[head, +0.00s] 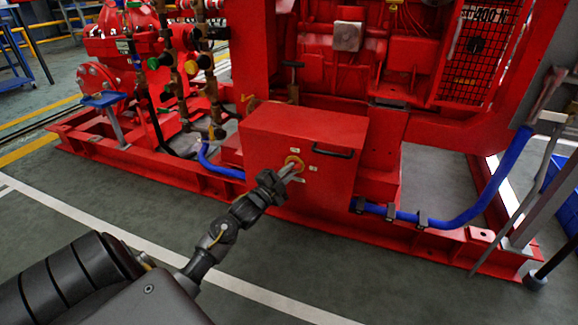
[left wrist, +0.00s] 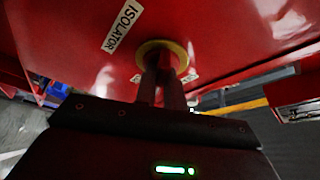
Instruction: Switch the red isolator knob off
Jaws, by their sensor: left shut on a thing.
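The isolator sits on the front face of a red box (head: 262,148). Its round yellow plate (head: 294,161) shows in the head view, and the yellow ring (left wrist: 162,47) shows in the left wrist view, beside a white label (left wrist: 123,25) reading ISOLATOR. My left gripper (head: 291,170) reaches the plate from the front. Its two fingers (left wrist: 162,75) are close together at the ring's centre, shut on the knob. The knob itself is hidden between and behind the fingers, so its turn position cannot be told. My right gripper is not in view.
A black handle (head: 332,151) is on the box, right of the isolator. A blue hose (head: 445,220) runs along the red base frame (head: 400,241) at the right. Valves and pipes (head: 190,75) stand at the left. The floor in front is clear.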

